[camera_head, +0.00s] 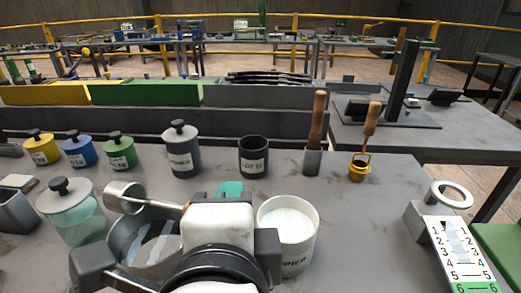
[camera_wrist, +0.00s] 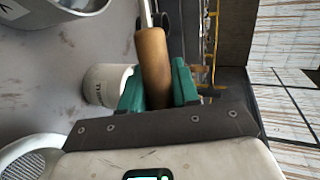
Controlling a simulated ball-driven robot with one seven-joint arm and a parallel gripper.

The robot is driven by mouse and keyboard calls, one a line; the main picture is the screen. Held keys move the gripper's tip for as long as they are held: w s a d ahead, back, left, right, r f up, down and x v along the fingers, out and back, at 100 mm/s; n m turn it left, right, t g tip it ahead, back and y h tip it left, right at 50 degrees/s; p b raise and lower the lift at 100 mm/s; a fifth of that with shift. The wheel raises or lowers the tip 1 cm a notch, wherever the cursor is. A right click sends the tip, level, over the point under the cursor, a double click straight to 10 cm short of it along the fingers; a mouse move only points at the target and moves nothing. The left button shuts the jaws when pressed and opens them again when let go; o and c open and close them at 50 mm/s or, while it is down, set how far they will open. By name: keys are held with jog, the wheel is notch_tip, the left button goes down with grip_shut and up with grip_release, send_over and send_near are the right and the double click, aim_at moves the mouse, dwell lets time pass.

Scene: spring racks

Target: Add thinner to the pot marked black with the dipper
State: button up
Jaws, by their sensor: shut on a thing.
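My gripper (camera_wrist: 157,72) has its green fingers shut on the wooden handle of the dipper (camera_wrist: 152,55) in the wrist view. In the head view the dipper's metal cup (camera_head: 122,196) is above the rim of a wide metal basin (camera_head: 120,232); its contents are hard to tell. A white pot (camera_head: 288,222) of pale liquid, its label partly hidden and ending like "NNER", stands just right of my gripper. A dark open pot (camera_head: 253,155), labelled something like "LOT 12", stands behind. I cannot read "black" on any pot.
Lidded yellow (camera_head: 42,148), blue (camera_head: 78,152), green (camera_head: 119,151) and dark grey (camera_head: 181,152) pots line the back left. A lidded glass jar (camera_head: 72,215) stands left of the basin.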

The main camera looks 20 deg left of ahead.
jog(key=shift+d+f+m+b, duration=0.15)
jog(key=shift+f+m+b, duration=0.15)
jog(key=shift+f+b, duration=0.45)
jog(key=shift+s+d+f+y+b, duration=0.2)
jog(key=shift+y+b, duration=0.1)
jog(key=shift+b, duration=0.55)
jog(key=shift+a, duration=0.15)
dwell(0.3)
jog(key=shift+w+r+h+p, duration=0.25)
jog(key=shift+w+r+p, duration=0.25)
jog(key=shift+p, duration=0.55)
jog(key=shift+w+r+h+p, duration=0.3)
jog(key=shift+r+p, duration=0.4)
jog(key=shift+p, duration=0.35)
jog(key=shift+a, duration=0.1)
jog(key=shift+a+r+n+h+p, duration=0.4)
jog(key=shift+r+n+p, duration=0.4)
jog(key=shift+p, duration=0.9)
